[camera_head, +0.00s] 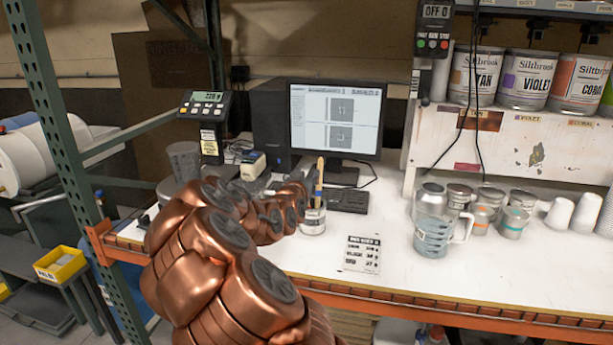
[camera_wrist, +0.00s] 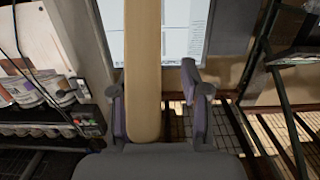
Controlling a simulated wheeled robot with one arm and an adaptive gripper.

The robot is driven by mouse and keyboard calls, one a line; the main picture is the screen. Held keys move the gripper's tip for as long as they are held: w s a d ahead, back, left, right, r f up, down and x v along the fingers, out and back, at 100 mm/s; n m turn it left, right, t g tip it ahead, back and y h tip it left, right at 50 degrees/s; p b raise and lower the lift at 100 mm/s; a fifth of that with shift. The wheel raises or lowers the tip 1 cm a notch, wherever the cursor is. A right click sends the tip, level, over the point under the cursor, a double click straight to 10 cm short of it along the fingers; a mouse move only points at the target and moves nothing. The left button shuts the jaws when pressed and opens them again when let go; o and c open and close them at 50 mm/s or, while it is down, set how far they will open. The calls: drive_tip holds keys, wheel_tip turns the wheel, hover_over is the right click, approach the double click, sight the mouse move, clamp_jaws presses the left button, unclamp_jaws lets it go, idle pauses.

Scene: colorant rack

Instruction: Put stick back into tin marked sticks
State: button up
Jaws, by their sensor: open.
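A small tin (camera_head: 312,220) with a pale label stands on the white bench in front of the keyboard; its lettering is too small to read. A wooden stick (camera_head: 320,172) stands upright at the tin, its lower end apparently inside the tin. My gripper (camera_head: 300,194) is beside the stick and just above the tin's rim, partly hiding both. In the wrist view the stick (camera_wrist: 143,70) runs upright between the two fingers of my gripper (camera_wrist: 158,105). The fingers are open, with a clear gap on the right; the stick lies nearer the left finger.
A monitor (camera_head: 336,121) and keyboard (camera_head: 346,199) stand behind the tin. A printed card (camera_head: 361,254) lies to its right. A clear jug (camera_head: 434,236), small cans and white cups stand farther right. The bench between card and jug is clear.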

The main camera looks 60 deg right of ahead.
drive_tip(key=v, duration=0.7)
drive_tip(key=shift+a, duration=0.15)
drive_tip(key=shift+s, duration=0.1)
idle(0.6)
